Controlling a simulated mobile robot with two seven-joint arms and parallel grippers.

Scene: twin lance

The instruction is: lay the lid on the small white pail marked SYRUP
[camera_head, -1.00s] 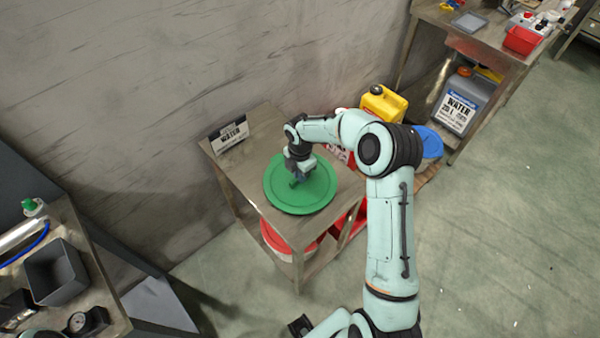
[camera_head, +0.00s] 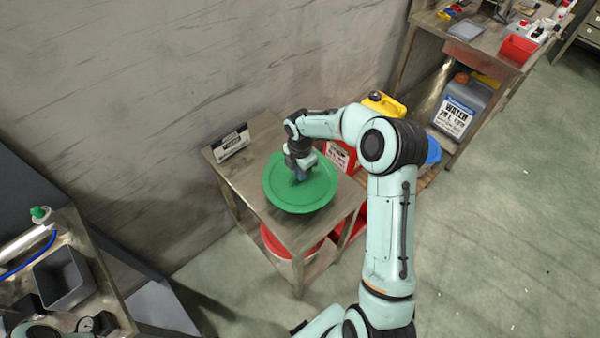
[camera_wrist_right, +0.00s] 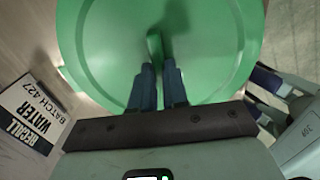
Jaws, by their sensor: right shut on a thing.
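A round green lid (camera_head: 318,192) is at the small metal table, covering much of its top. My right gripper (camera_head: 299,174) is above the lid's middle, shut on its upright green grip; the right wrist view shows the two dark blue fingers (camera_wrist_right: 158,88) on either side of the grip (camera_wrist_right: 155,45). Whether the lid touches the tabletop or hangs just above it I cannot tell. No white pail marked SYRUP can be made out; the lid and my arm hide part of the table. My left gripper does not show.
A sign reading WATER (camera_head: 230,142) stands at the table's (camera_head: 250,188) back left. A red container (camera_head: 275,243) is on its lower shelf. Red and yellow canisters (camera_head: 384,104) stand behind my arm.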

